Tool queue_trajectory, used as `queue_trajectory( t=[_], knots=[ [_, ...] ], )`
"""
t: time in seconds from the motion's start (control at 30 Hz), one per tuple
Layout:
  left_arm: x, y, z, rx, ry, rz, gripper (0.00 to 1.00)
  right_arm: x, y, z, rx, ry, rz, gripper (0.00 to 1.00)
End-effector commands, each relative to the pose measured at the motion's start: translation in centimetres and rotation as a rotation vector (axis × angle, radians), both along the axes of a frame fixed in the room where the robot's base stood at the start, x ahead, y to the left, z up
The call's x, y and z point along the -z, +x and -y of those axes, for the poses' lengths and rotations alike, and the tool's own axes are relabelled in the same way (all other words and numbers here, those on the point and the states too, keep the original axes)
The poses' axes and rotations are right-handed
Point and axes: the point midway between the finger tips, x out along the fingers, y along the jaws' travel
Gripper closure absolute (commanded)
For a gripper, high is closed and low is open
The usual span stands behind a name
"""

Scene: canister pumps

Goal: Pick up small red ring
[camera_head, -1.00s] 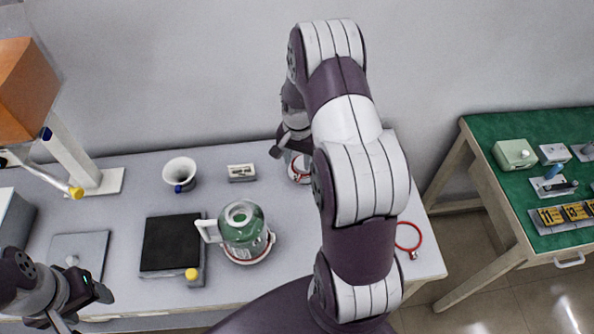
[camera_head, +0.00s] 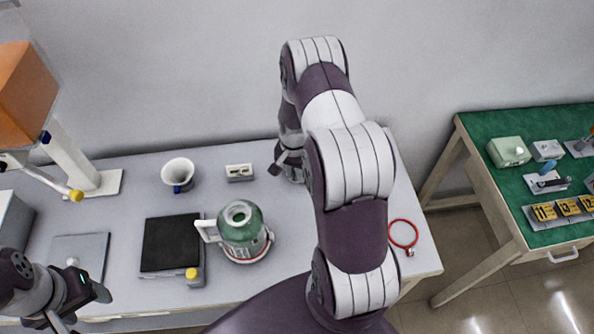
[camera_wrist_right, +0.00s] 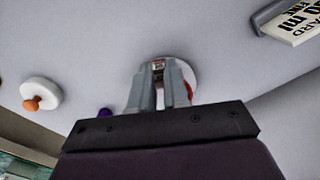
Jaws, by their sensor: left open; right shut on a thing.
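In the right wrist view my right gripper (camera_wrist_right: 158,88) is shut, with a small red-and-white clasp-like piece (camera_wrist_right: 158,66) at its fingertips. A red curved part, seemingly of the small red ring (camera_wrist_right: 188,90), shows beside the right finger over a pale round piece (camera_wrist_right: 180,70). In the head view the right gripper (camera_head: 279,163) is low at the back of the table, and my arm hides most of what is there. A bigger red ring (camera_head: 403,220) lies at the table's right end. My left gripper (camera_head: 101,291) is open and empty at the front left.
A green canister jug (camera_head: 240,236), a black-topped plate (camera_head: 171,243), a white funnel (camera_head: 178,173) and a small labelled block (camera_head: 239,172) stand on the grey table (camera_head: 120,225). A white disc with an orange knob (camera_wrist_right: 32,103) shows in the wrist view. A green-topped table stands right.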

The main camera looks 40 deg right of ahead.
Motion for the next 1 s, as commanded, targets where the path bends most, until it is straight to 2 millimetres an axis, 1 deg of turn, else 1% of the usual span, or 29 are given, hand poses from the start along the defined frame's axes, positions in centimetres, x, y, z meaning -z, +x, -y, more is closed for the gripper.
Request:
queue_trajectory(
  t=[0.13,0.2,0.27,0.37,0.4,0.47,0.7,0.8,0.9,1.0],
  knots=[
    [0.1,0.0,0.0,0.0,0.0,0.0,0.39,-0.2,0.0,0.0,0.0,0.0,0.0,1.0],
    [0.2,0.0,0.0,0.0,0.0,0.0,0.39,-0.7,0.0,0.0,0.0,0.0,0.001,1.0],
    [0.4,0.0,0.0,0.0,0.0,0.0,0.39,-1.4,0.1,0.0,0.0,-0.001,0.003,1.0],
    [0.7,0.0,0.0,0.0,0.0,0.0,0.39,-3.0,0.1,0.1,0.0,-0.002,0.005,1.0],
    [0.9,0.0,0.0,0.0,0.0,0.0,0.39,-3.8,0.1,0.1,0.0,-0.003,0.005,1.0],
    [1.0,0.0,0.0,0.0,0.0,0.0,0.39,-4.7,-0.9,0.6,0.004,-0.001,0.002,1.0],
    [1.8,0.0,0.0,0.0,0.0,0.0,0.39,-8.1,-6.3,3.0,0.006,-0.001,0.003,1.0],
    [2.0,0.0,0.0,0.0,0.0,0.0,0.39,-9.4,-8.3,3.9,0.004,-0.002,0.002,1.0],
    [2.1,0.0,0.0,0.0,0.0,0.0,0.39,-10.3,-9.6,4.5,0.004,0.0,0.001,1.0],
    [2.2,0.0,0.0,0.0,0.0,0.0,0.39,-10.8,-10.4,4.8,0.002,-0.001,0.001,1.0]
  ],
)
